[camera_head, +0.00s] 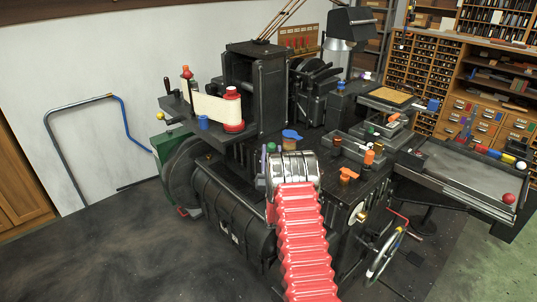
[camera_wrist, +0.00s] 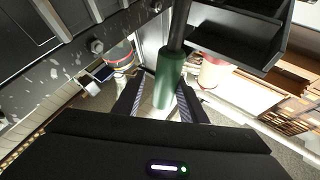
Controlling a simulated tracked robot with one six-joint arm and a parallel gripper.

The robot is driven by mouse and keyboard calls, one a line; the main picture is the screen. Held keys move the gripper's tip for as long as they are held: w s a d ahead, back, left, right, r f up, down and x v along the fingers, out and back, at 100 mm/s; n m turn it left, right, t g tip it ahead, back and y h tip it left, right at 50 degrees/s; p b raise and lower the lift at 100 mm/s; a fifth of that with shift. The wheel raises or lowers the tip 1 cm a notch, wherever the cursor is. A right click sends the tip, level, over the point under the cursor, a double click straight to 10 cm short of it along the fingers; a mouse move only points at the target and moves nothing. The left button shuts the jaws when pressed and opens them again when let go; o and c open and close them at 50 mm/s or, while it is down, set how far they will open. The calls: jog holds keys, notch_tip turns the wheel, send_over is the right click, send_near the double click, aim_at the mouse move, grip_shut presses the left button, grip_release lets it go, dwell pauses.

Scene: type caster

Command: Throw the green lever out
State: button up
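The green lever's handle (camera_wrist: 165,80) is a dark green cylinder on a black rod in the wrist view. My gripper (camera_wrist: 160,88) is open, with one dark ridged finger on each side of the handle. A gap shows between the left finger and the handle; the right finger is close to it, and I cannot tell if they touch. In the head view, my red bellows arm reaches up to the black machine (camera_head: 235,215), and its silver end hides my fingers.
A blue knob (camera_head: 292,134) and an orange knob (camera_head: 348,174) are close to my arm's end. A handwheel (camera_head: 384,256) is at lower right. A black tray (camera_wrist: 238,35) lies near the handle in the wrist view. The floor at left (camera_head: 110,250) is clear.

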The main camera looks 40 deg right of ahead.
jog(key=shift+o, duration=0.4)
jog(key=shift+w+a+r, duration=0.1)
jog(key=shift+s+a+f, duration=0.3)
jog(key=shift+s, duration=0.05)
jog(key=v, duration=1.2)
jog(key=shift+s+f, duration=0.25)
jog(key=shift+s, duration=0.1)
